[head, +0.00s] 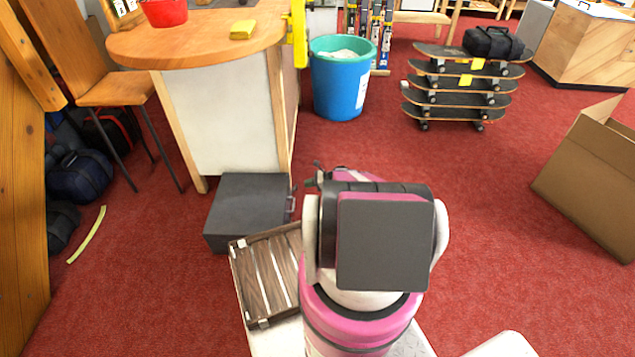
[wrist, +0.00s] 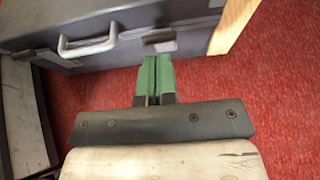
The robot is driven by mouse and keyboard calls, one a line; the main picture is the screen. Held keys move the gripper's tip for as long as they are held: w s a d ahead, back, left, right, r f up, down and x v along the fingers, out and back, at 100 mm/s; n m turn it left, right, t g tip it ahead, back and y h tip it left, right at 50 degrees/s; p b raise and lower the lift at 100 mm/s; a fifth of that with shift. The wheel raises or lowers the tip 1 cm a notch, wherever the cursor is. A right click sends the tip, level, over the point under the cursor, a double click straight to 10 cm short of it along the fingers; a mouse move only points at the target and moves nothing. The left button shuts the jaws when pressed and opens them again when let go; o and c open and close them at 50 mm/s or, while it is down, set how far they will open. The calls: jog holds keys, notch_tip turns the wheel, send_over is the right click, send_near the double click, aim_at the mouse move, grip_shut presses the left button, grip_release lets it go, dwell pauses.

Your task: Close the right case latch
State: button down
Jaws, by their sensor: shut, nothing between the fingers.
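The dark grey case (head: 245,205) sits on the red floor beside the counter. Its front also shows across the top of the wrist view (wrist: 110,20), with a light grey handle (wrist: 90,46). The right case latch (wrist: 160,38) is a small grey piece right of the handle, just beyond my fingertips. It seems to stick out from the case front; I cannot tell whether it is fastened. My gripper (wrist: 154,58) has green fingers pressed together, empty, pointing at the latch. Whether they touch it is unclear. My arm hides the fingers in the head view.
A slatted dark wooden crate (head: 265,282) stands in front of the case and shows at the wrist view's left edge. The counter's wooden leg (wrist: 235,22) is close right of the latch. A blue bin (head: 338,85) stands behind.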

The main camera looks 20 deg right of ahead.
jog(key=shift+x, duration=1.9)
jog(key=shift+w+a+r+g+h, duration=0.2)
jog(key=shift+a+r+h, duration=0.1)
jog(key=shift+a, duration=0.2)
jog(key=shift+w+a+r+g+h, duration=0.1)
jog(key=shift+w+a+r+h, duration=0.15)
jog(key=shift+a, duration=0.3)
jog(key=shift+r, duration=0.1)
